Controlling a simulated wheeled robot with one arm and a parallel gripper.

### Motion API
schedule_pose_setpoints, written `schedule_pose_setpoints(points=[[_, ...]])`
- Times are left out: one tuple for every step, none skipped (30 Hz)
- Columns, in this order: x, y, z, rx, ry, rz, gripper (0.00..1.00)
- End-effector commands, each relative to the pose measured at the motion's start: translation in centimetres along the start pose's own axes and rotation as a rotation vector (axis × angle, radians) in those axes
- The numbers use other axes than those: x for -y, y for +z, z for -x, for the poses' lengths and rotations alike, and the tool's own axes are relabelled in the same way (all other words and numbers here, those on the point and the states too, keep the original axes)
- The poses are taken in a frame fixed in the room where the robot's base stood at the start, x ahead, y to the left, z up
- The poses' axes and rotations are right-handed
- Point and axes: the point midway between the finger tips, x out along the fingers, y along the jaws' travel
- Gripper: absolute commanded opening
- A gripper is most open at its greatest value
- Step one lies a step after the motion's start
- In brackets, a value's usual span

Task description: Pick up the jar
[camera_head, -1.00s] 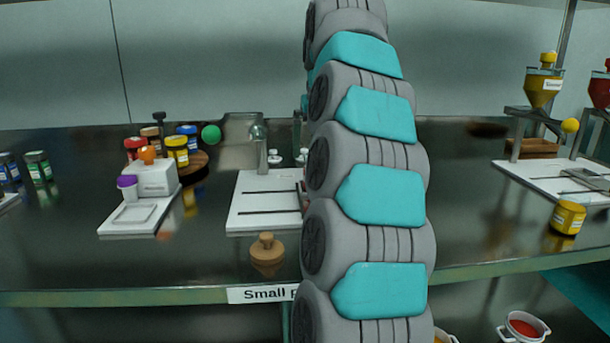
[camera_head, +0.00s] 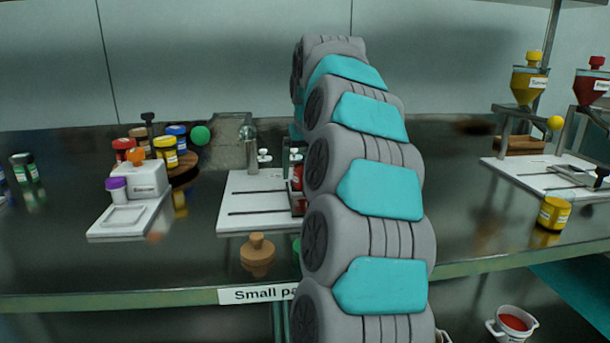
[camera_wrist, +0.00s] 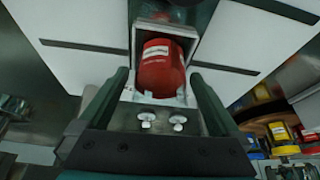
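In the head view the red jar (camera_head: 297,178) is partly hidden by my arm, on the white plate (camera_head: 237,203). My gripper (camera_wrist: 160,88) has its two dark fingers spread wide apart. The jar lies between their lines, at or just beyond the tips. I see no finger touching it. In the head view my gripper is mostly hidden behind my arm.
Several jars (camera_head: 166,152) stand on a round wooden stand at the left, behind a white scale (camera_head: 130,212). A wooden knobbed piece (camera_head: 257,254) lies at the table's front. A yellow jar (camera_head: 552,214) stands at the right, near hoppers (camera_head: 527,85).

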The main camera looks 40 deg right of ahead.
Motion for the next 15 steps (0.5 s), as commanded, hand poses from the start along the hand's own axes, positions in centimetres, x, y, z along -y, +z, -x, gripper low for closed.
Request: schedule_pose_setpoints(points=[[0.02,0.00,-0.01,0.000,0.000,0.000,0.92],[0.02,0.01,-0.01,0.000,0.000,0.000,0.89],[0.02,0.01,-0.01,0.001,0.000,0.000,0.84],[0.02,0.01,-0.01,0.001,0.000,0.000,0.81],[0.03,0.01,-0.01,0.001,0.000,0.000,0.78],[0.03,0.02,-0.01,0.001,0.000,0.000,0.73],[0.03,0.02,-0.01,0.001,0.000,0.000,0.70],[0.04,0.02,-0.01,0.001,0.000,0.001,0.66],[0.04,0.02,-0.01,0.001,0.000,0.001,0.62],[0.04,0.02,-0.01,0.001,0.000,0.001,0.58],[0.04,0.02,-0.01,0.001,0.000,0.001,0.55],[0.04,0.02,-0.01,0.001,0.000,0.001,0.51],[0.04,0.02,-0.01,0.001,0.000,0.001,0.47],[0.04,0.03,-0.02,0.001,0.000,0.001,0.44],[0.04,0.03,-0.02,0.001,0.000,0.001,0.39]])
